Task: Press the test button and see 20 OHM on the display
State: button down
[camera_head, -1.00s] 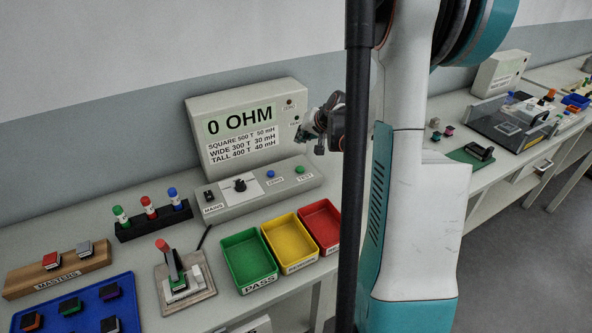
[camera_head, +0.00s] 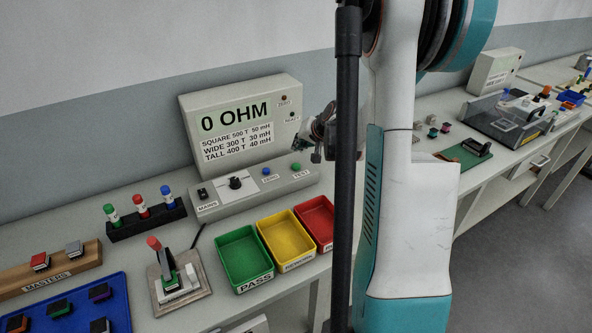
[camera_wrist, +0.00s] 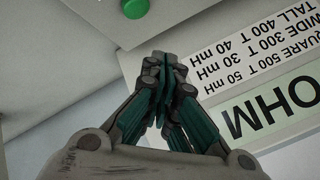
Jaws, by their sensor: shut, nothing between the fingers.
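The display (camera_head: 236,117) on the grey meter box reads "0 OHM". The green test button (camera_head: 296,167) sits at the right end of the sloped control panel below it, above the "TEST" label; it also shows at the top of the wrist view (camera_wrist: 135,8). My gripper (camera_head: 316,157) is just right of and a little above the button in the head view, partly behind my arm column. In the wrist view my gripper (camera_wrist: 165,62) is shut and empty, its fingertips below the button in the picture and apart from it.
A blue button (camera_head: 266,171) and a black knob (camera_head: 235,183) share the panel. Green (camera_head: 262,278), yellow (camera_head: 300,258) and red (camera_head: 328,243) trays stand in front. A rack of colored cylinders (camera_head: 148,222) is at the left.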

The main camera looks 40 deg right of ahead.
aim_at(299, 164)
jog(key=shift+f+b, duration=1.4)
jog(key=shift+f, duration=0.85)
jog(key=shift+f+b, duration=0.4)
jog(key=shift+f+b, duration=0.4)
jog(key=shift+f, duration=0.1)
jog(key=shift+r, duration=0.15)
dwell(0.5)
jog(key=shift+r+p, duration=0.6)
jog(key=shift+r, duration=0.2)
jog(key=shift+r, duration=0.15)
jog(key=shift+r+p, duration=1.7)
jog(key=shift+r, duration=0.7)
